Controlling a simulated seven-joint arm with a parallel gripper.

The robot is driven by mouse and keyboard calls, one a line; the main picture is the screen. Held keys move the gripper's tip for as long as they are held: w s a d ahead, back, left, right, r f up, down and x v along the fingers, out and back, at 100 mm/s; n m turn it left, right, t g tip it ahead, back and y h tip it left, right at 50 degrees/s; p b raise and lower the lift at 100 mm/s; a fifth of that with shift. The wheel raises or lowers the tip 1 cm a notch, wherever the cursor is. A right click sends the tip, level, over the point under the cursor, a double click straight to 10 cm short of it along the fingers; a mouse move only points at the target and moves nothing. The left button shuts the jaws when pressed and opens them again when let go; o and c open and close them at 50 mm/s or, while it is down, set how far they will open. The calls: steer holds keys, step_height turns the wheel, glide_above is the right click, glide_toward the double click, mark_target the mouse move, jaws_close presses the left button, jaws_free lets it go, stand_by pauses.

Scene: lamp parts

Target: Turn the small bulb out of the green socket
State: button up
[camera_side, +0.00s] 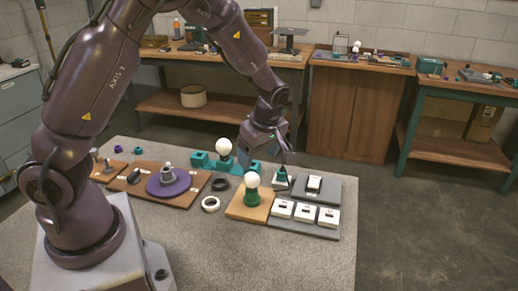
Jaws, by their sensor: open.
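The small white bulb (252,180) sits upright in the green socket (252,197), which stands on a light wooden board (237,211). My gripper (288,158) is open, to the right of and behind the bulb, apart from it. It is above a small dark green piece (281,174) on a white block. The fingertips are small and partly hard to make out. I see nothing held between them.
A larger white bulb (223,146) stands in a teal holder behind. White switch-like blocks (305,212) lie on a grey plate to the right. A purple disc (168,184) is further left. The front tabletop is clear.

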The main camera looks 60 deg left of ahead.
mark_target(250, 185)
steer(key=x, duration=1.1)
steer(key=shift+f, duration=0.35)
steer(key=shift+c, duration=0.5)
steer(key=c, duration=0.8)
steer(key=shift+o, duration=0.7)
steer(key=shift+c, duration=0.6)
steer(key=n, duration=0.3)
steer(key=n+g+h, duration=0.1)
steer(key=n, duration=0.3)
steer(key=shift+s+r+g, duration=0.1)
steer(key=shift+s+g, duration=0.05)
steer(key=shift+g, duration=0.15)
steer(key=n, duration=0.4)
steer(key=shift+d+g+h, duration=0.1)
steer(key=shift+g+h, duration=0.3)
steer(key=n, duration=0.2)
steer(key=shift+d+n+h, duration=0.1)
steer(key=shift+n+h, duration=0.3)
